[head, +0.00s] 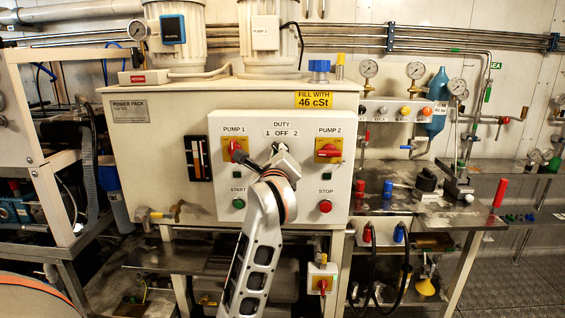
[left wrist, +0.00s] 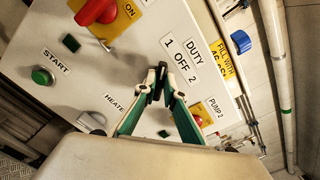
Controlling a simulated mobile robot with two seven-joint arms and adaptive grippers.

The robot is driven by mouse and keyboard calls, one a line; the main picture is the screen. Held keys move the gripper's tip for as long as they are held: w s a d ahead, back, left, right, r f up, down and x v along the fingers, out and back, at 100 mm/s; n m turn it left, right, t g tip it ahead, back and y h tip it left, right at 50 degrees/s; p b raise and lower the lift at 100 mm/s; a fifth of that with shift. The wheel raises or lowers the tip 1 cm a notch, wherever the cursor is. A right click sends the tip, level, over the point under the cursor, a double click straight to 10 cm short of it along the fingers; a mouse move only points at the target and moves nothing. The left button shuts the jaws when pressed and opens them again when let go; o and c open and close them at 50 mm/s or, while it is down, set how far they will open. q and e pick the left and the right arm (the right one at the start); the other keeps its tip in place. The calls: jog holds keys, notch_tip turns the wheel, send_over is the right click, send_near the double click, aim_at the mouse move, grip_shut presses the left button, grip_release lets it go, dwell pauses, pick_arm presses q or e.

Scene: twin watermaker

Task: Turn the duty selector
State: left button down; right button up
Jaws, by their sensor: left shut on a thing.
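The duty selector (left wrist: 158,79) is a small black knob on the white control panel (head: 225,205). It sits below the "DUTY 1 OFF 2" label (head: 282,129), which also shows in the left wrist view (left wrist: 182,60). My left gripper (head: 281,152) reaches the panel from below. In the left wrist view its fingertips (left wrist: 158,88) are closed on the knob from both sides. The gripper hides most of the knob, so I cannot tell which position it points to. My right gripper is not in view.
The red and yellow PUMP 1 switch (head: 236,149) and PUMP 2 switch (head: 328,150) flank the selector. A green start button (head: 239,203) and red stop button (head: 325,206) sit lower. A steel bench (head: 430,210) with tools stands at right.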

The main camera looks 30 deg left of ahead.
pick_arm(q)
jog(key=shift+n, duration=0.4)
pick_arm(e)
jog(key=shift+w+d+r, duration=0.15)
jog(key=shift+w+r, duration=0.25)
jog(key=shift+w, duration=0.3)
pick_arm(q)
jog(key=c, duration=2.1)
grip_release()
jog(key=shift+c, duration=0.2)
jog(key=v, duration=1.2)
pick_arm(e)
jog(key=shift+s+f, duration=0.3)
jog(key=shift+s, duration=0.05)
pick_arm(q)
jog(key=shift+a, duration=0.1)
